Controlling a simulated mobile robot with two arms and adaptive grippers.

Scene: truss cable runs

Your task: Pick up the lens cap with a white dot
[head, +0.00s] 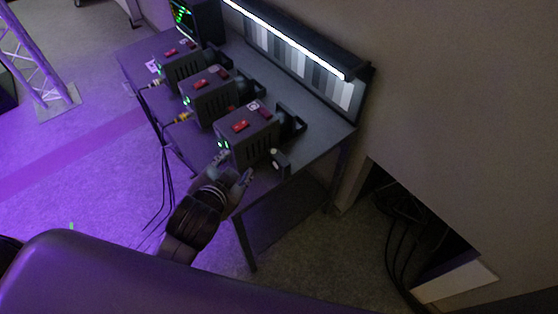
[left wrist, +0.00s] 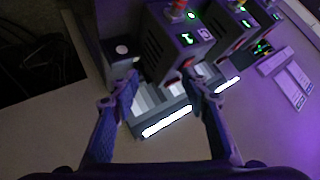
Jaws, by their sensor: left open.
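A dark lens cap (left wrist: 121,49) with a white dot on its face shows in the left wrist view, at upper left beside the nearest camera box. In the head view a small dark piece with a pale spot (head: 281,161) stands near the table's front right corner; it looks like the same cap. My left gripper (head: 235,168) is open at the table's front edge, to the left of the cap. In the left wrist view its fingers (left wrist: 162,88) are spread with nothing held between them, and the cap lies beyond the left fingertip. My right gripper is not in view.
Camera boxes (head: 247,133) with red buttons stand in a row on the dark table (head: 318,143). A lit strip with a grey-scale chart (head: 300,62) runs along the back. A monitor (head: 198,20) stands at the far end. Cables hang off the front edge.

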